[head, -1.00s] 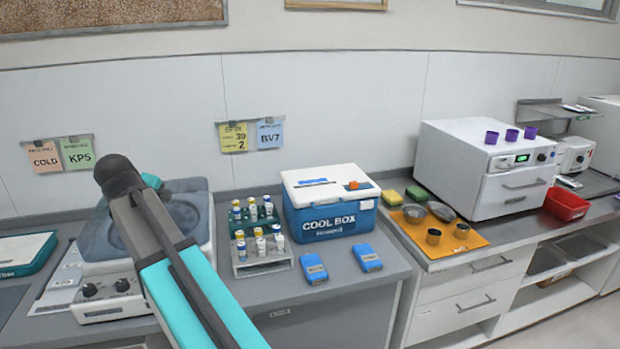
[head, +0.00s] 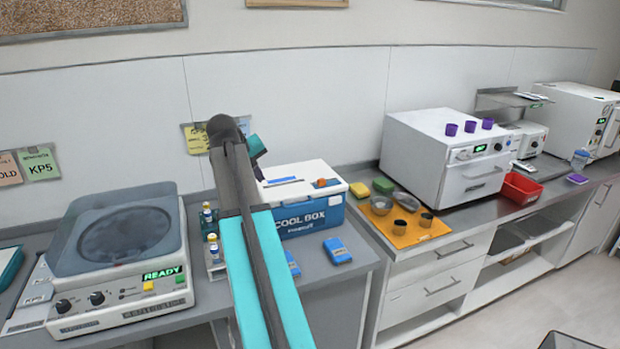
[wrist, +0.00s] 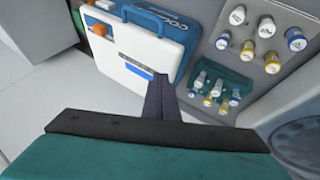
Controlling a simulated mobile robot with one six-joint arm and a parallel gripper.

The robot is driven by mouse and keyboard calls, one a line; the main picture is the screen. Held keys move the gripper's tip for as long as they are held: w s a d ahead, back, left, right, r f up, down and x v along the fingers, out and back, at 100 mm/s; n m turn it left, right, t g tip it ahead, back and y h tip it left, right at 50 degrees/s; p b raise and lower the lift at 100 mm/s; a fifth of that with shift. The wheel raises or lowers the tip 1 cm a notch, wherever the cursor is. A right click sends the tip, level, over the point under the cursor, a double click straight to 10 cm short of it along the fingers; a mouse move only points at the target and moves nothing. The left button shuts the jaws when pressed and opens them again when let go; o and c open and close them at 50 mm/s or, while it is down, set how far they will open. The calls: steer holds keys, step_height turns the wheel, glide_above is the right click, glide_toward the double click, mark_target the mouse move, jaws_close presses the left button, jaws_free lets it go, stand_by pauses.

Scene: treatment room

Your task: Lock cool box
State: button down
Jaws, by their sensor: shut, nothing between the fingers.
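The cool box (head: 308,212) is blue with a white lid and stands on the grey counter, partly behind my arm in the head view. Its lid (wrist: 140,52) is down, with a blue strip and an orange latch piece (head: 321,182) on top. The orange piece also shows in the wrist view (wrist: 101,29). I cannot tell whether it is locked. My gripper (wrist: 161,88) is shut and empty, with its fingers over the lid's edge in the wrist view; contact cannot be told.
Vial racks (wrist: 223,78) stand beside the box, with several capped vials. A blue pack (head: 337,250) lies in front of it. A centrifuge (head: 125,250) showing READY is at the left. Sponges and an orange mat (head: 398,238) are at the right.

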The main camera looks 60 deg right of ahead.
mark_target(321, 182)
steer(key=s+d+r+m+g, duration=0.1)
steer(key=s+d+m, duration=0.1)
steer(key=s+d, duration=0.5)
steer(key=shift+d+m+p, duration=0.3)
steer(key=shift+d+p, duration=0.15)
steer(key=shift+w, duration=0.1)
steer(key=shift+p+x, duration=1.7)
steer(key=shift+x, duration=2.7)
steer(key=shift+s+d+f+p, duration=0.15)
steer(key=shift+s+d+p, duration=0.3)
steer(key=shift+d, duration=0.25)
steer(key=shift+s+d+f+p, duration=0.1)
steer(key=shift+s+d+p, duration=0.3)
steer(key=shift+d, duration=0.3)
steer(key=shift+s+d+f+p, duration=0.15)
steer(key=shift+s+d+p, duration=0.25)
steer(key=shift+d, duration=0.3)
